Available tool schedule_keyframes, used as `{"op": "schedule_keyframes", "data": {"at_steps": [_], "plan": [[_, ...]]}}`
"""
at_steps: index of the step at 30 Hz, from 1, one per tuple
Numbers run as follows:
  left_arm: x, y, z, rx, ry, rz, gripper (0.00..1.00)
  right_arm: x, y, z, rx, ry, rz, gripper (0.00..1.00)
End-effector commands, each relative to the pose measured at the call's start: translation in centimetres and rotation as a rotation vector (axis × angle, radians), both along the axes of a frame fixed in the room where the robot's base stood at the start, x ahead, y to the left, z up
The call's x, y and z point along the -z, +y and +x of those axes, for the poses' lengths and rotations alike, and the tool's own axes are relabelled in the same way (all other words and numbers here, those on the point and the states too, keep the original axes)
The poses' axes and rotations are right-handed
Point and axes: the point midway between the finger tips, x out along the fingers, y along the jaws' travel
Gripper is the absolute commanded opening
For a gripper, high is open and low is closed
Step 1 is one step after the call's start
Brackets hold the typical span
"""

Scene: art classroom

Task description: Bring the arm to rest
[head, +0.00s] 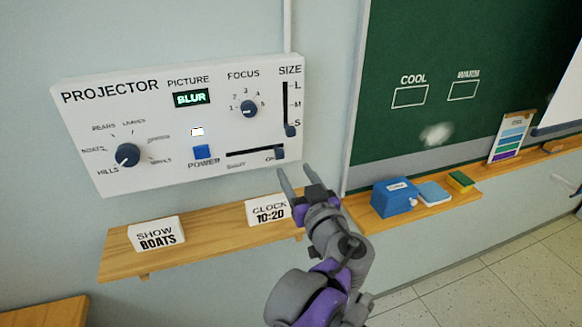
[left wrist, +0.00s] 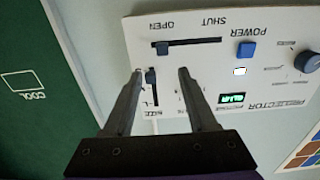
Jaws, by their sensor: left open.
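My left gripper (head: 295,172) is open and empty, with its fingers pointing up just below the lower right corner of the projector panel (head: 120,180). In the left wrist view the two fingers of my left gripper (left wrist: 160,72) are spread apart, with the panel upside down behind them. Nothing is between the fingertips that I can see as held. My right gripper is in neither view.
A wooden shelf (head: 190,247) below the panel bears a SHOW BOATS card (head: 157,235) and a CLOCK 10:20 card (head: 267,210), close to my gripper. A blue box (head: 393,200) stands right of my arm under the green board (head: 460,50). Panel display (head: 191,98) reads BLUR.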

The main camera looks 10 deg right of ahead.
Motion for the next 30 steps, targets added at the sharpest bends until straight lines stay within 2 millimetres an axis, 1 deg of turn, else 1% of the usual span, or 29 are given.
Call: {"op": "schedule_keyframes", "data": {"at_steps": [3,10,12,14,17,18,20,21,22,23,24,26,27,29,30], "plan": [[0.0,0.0,-0.3,0.001,0.0,0.0,0.57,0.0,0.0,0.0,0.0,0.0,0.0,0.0],[0.0,0.0,-0.3,-0.001,0.001,0.001,0.57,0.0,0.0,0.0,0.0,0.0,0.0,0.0],[0.3,0.8,-0.2,-0.011,0.015,0.007,0.57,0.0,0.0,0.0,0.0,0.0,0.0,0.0],[1.0,2.3,-0.1,-0.033,0.047,0.019,0.57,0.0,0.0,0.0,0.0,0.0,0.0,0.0],[3.3,6.8,-0.1,-0.093,0.155,0.055,0.57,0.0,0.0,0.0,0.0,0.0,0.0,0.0],[4.7,9.2,-0.4,-0.121,0.215,0.073,0.57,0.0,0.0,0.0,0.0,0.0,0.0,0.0],[6.9,13.1,-1.3,-0.16,0.321,0.099,0.57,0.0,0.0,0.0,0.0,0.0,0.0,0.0],[8.6,15.7,-2.1,-0.182,0.397,0.111,0.57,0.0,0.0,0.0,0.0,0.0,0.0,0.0],[9.9,17.5,-2.9,-0.194,0.453,0.118,0.57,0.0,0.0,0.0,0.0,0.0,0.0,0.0],[11.1,19.3,-3.8,-0.203,0.512,0.125,0.57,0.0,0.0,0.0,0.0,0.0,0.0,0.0],[12.9,21.4,-5.2,-0.209,0.589,0.128,0.57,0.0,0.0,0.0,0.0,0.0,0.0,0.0],[15.5,24.4,-7.7,-0.208,0.704,0.126,0.57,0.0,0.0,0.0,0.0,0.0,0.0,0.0],[17.2,26.1,-9.5,-0.197,0.778,0.117,0.57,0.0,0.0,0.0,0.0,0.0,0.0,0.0],[19.7,28.0,-12.3,-0.168,0.876,0.096,0.57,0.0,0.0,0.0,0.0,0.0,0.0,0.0],[21.2,28.9,-14.2,-0.141,0.931,0.077,0.57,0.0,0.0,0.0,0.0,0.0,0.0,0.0]]}}
